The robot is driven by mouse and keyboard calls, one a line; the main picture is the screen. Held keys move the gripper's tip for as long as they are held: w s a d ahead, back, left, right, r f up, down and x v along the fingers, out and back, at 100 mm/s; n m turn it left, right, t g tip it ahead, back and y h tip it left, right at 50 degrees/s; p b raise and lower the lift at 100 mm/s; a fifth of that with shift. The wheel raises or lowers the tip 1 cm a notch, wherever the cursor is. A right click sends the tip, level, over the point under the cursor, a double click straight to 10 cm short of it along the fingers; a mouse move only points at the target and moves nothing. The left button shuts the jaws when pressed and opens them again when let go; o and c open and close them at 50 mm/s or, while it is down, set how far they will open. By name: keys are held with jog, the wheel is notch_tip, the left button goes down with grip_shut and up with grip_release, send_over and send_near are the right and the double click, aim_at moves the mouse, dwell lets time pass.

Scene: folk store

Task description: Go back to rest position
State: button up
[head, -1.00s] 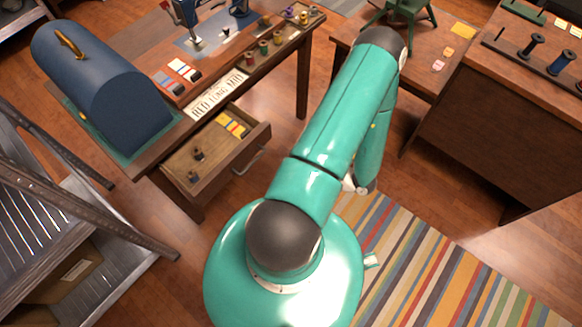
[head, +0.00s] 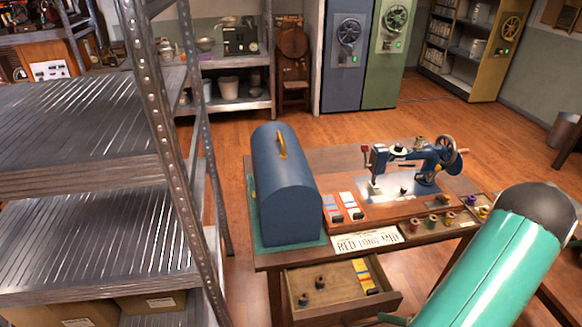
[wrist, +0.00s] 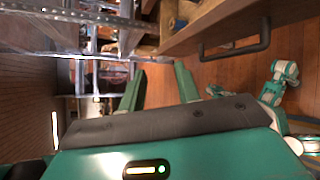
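My gripper (wrist: 160,82) shows in the wrist view with its two green fingers apart and nothing between them. The head view shows only part of my teal arm, at the lower right; the gripper is out of that view. The sewing table's drawer (head: 336,291) is pulled open, with dark spools and yellow packets inside. In the wrist view, the wooden drawer front with its dark handle (wrist: 235,48) lies beyond the fingers, to the upper right, apart from them.
A metal shelf rack (head: 95,130) fills the left side. On the table are a blue domed case (head: 288,190), a sewing machine (head: 410,165), several thread spools and a licence plate (head: 366,242). Wooden floor (head: 350,125) is clear behind the table.

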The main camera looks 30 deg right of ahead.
jog(key=w+a+r+n+g+h, duration=0.1)
jog(key=w+a+r+n+g, duration=0.45)
jog(key=r+n, duration=0.4)
jog(key=w+a+r+n+g, duration=0.5)
jog(key=a+r+n, duration=0.2)
jog(key=n, duration=0.5)
jog(key=s+a+r+n+t+h, duration=0.1)
jog(key=a+r+n+t+h, duration=0.3)
jog(key=a+r+n, duration=1)
notch_tip(320, 180, up, 3)
jog(key=n+h, duration=0.3)
jog(key=n, duration=0.2)
jog(key=shift+f+n+h, duration=0.15)
jog(key=shift+n+h, duration=0.15)
jog(key=shift+n, duration=0.05)
jog(key=shift+d+t, duration=0.1)
jog(key=shift+t, duration=0.15)
